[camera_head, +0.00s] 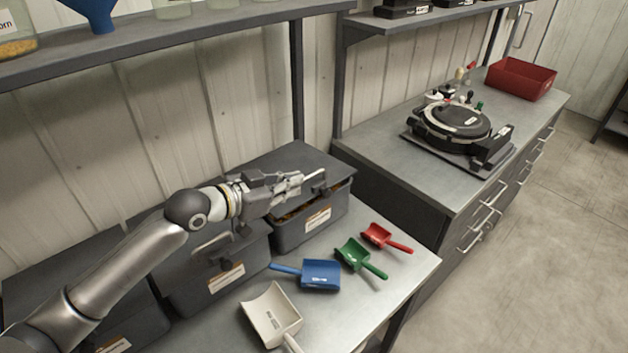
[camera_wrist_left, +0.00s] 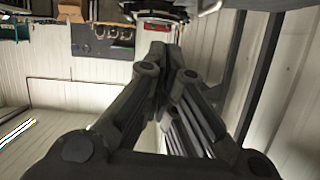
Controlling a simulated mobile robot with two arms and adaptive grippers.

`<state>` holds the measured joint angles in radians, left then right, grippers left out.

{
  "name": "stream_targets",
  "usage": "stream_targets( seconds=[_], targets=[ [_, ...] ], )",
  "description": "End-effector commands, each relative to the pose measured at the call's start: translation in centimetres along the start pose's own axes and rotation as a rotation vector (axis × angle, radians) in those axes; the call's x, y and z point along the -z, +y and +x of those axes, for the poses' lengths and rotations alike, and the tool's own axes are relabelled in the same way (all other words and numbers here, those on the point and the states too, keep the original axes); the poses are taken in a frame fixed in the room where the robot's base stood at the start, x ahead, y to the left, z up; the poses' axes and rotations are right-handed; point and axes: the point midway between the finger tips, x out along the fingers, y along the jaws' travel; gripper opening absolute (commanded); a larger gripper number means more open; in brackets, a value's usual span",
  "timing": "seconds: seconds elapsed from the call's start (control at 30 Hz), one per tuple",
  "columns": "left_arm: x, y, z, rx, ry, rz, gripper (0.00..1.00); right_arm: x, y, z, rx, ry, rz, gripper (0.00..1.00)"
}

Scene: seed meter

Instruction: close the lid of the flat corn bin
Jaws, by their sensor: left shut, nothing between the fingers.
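Several grey lidded bins stand in a row on the metal table at the left. The rightmost bin (camera_head: 288,234) has its dark lid (camera_head: 304,158) partly raised, with orange-yellow corn showing in the gap. Its label is too small to read, so I cannot tell by name that it is the flat corn bin. My left gripper (camera_head: 314,177) is shut and empty, with its fingers over this lid; I cannot tell if they touch it. The shut fingers also show in the left wrist view (camera_wrist_left: 168,62). My arm hides part of the bins. My right gripper is out of view.
A blue scoop (camera_head: 321,274), a green scoop (camera_head: 355,254), a red scoop (camera_head: 378,236) and a white scoop (camera_head: 271,314) lie in front of the bins. A shelf (camera_head: 190,40) hangs above. A black seed meter (camera_head: 450,124) and a red crate (camera_head: 522,80) stand on the right counter.

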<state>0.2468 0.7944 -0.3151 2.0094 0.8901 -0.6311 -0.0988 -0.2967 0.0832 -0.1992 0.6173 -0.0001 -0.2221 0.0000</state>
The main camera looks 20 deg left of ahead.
Motion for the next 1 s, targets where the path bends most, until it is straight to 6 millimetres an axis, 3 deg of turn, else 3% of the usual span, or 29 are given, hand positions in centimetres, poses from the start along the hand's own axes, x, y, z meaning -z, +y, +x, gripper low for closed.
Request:
stream_targets(
  seconds=[0.1, 0.2, 0.43, 0.63, 1.0],
  targets=[
    [0.6, 0.0, 2.3, 0.000, 0.004, -0.005, 0.00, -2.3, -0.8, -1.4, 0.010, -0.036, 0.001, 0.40],
    [0.5, -0.1, 4.1, 0.001, 0.004, -0.004, 0.00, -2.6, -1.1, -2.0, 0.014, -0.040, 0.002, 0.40],
    [0.1, -0.1, 7.8, 0.001, 0.000, -0.003, 0.00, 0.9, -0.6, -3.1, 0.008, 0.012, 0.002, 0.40],
    [-1.8, -0.1, 9.4, 0.000, 0.000, -0.003, 0.00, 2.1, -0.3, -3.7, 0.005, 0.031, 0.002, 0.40],
    [-2.8, -0.1, 10.2, 0.002, 0.002, 0.000, 0.00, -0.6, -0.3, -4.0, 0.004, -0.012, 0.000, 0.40]
  ],
)
